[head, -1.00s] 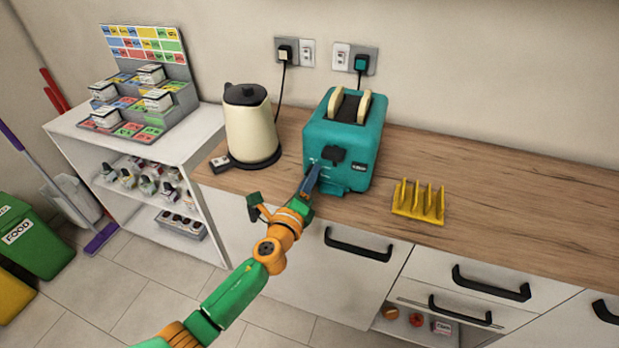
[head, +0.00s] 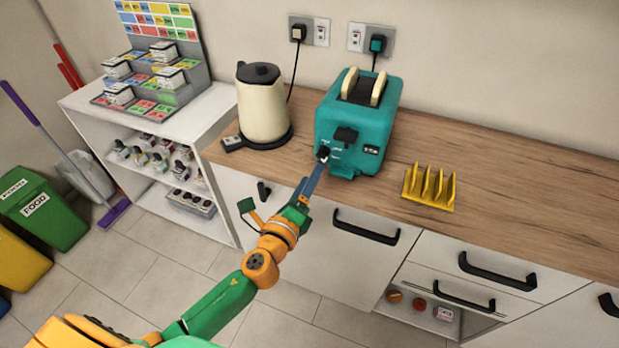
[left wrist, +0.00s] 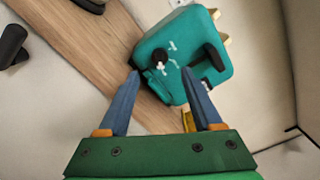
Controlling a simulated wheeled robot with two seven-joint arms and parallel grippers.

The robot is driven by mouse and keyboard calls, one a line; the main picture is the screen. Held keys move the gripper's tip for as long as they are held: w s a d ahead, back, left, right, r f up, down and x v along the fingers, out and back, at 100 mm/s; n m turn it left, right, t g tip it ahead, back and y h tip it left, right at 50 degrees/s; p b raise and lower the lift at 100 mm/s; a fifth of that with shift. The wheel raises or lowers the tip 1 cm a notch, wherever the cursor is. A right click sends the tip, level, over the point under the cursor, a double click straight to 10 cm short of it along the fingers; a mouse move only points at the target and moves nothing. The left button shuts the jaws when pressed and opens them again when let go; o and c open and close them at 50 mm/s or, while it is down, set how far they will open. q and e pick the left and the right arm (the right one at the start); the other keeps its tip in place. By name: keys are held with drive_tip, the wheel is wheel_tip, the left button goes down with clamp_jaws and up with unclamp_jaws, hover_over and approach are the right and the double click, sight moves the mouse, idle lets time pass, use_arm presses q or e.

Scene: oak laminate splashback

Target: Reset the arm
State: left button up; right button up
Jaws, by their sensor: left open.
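My left gripper (head: 314,178) is in front of the teal toaster and below its knob, over the counter's front edge. In the left wrist view, the blue fingers of my left gripper (left wrist: 160,76) are spread apart with nothing between them. The teal toaster (head: 342,112) stands on the counter with two bread slices (head: 364,88) in its top. The toaster (left wrist: 160,48) also shows beyond the fingertips in the left wrist view, its black knob (left wrist: 158,57) facing me. My right gripper is in neither view.
A cream kettle (head: 262,108) stands left of the toaster. A yellow toast rack (head: 428,188) sits to the right on the wooden counter (head: 510,200). A black drawer handle (head: 364,227) juts out below the counter edge. The counter's right part is clear.

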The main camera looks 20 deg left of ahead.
use_arm(q)
drive_tip(key=shift+f, duration=0.1)
idle(0.3)
drive_tip(key=s+a+f+n+g+y, duration=0.25)
drive_tip(key=s+f+n+g, duration=0.35)
drive_tip(key=n, duration=0.3)
drive_tip(key=s+a+f+n+g+y, duration=0.1)
drive_tip(key=s+a+f+n+g, duration=0.25)
drive_tip(key=s+f+n, duration=0.4)
drive_tip(key=s+d+n+g+h, duration=0.3)
drive_tip(key=s+d+n+g, duration=0.25)
drive_tip(key=s, duration=0.45)
wheel_tip(320, 180, down, 16)
drive_tip(key=s, duration=0.3)
drive_tip(key=s+a+f+g, duration=0.2)
drive_tip(key=s+f, duration=0.9)
drive_tip(key=s, duration=0.1)
drive_tip(key=shift+a+f, duration=0.25)
drive_tip(key=shift+a, duration=0.1)
